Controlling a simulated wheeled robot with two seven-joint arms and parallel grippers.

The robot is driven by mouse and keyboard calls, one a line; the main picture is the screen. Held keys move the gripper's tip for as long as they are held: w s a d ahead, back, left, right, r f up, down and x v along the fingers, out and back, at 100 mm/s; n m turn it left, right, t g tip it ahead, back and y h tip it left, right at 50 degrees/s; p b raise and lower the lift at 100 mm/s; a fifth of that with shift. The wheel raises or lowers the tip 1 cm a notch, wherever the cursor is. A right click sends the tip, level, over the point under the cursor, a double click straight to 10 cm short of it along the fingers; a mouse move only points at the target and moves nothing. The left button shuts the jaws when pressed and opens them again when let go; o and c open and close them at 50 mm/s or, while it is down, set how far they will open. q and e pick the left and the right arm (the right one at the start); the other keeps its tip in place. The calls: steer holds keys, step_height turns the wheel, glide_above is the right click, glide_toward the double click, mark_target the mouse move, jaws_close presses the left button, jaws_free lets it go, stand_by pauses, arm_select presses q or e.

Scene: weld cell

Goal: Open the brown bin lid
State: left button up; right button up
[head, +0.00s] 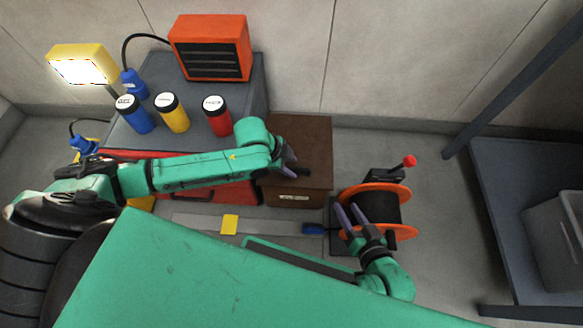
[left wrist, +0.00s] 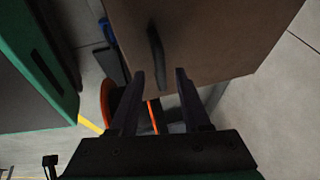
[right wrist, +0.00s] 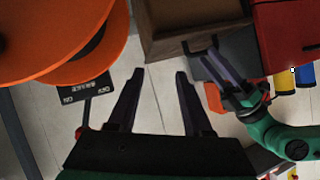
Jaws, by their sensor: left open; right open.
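The brown bin (head: 312,135) stands on the floor at the middle, beside the grey cabinet. Its brown top looks closed in the head view, and a pale label is on its front. In the left wrist view a dark handle (left wrist: 155,45) lies on a flat brown face of the bin (left wrist: 215,40). My left gripper (head: 292,168) is open and empty over the bin's top; the handle lies just beyond its fingertips (left wrist: 160,72). My right gripper (head: 348,212) is open and empty in front of the cable reel. The right wrist view shows part of the bin (right wrist: 195,15) beyond its fingertips (right wrist: 159,72).
An orange cable reel (head: 400,195) with a red-knobbed crank stands right of the bin. The grey cabinet (head: 255,85) carries an orange heater (head: 210,48) and blue, yellow and red canisters. A grey shelf with a bin (head: 555,240) stands far right. Floor between reel and shelf is clear.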

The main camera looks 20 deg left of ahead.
arm_select(q)
steer(key=shift+w+f, duration=0.1)
steer(key=shift+f, duration=0.05)
jaws_close()
stand_by(1.4)
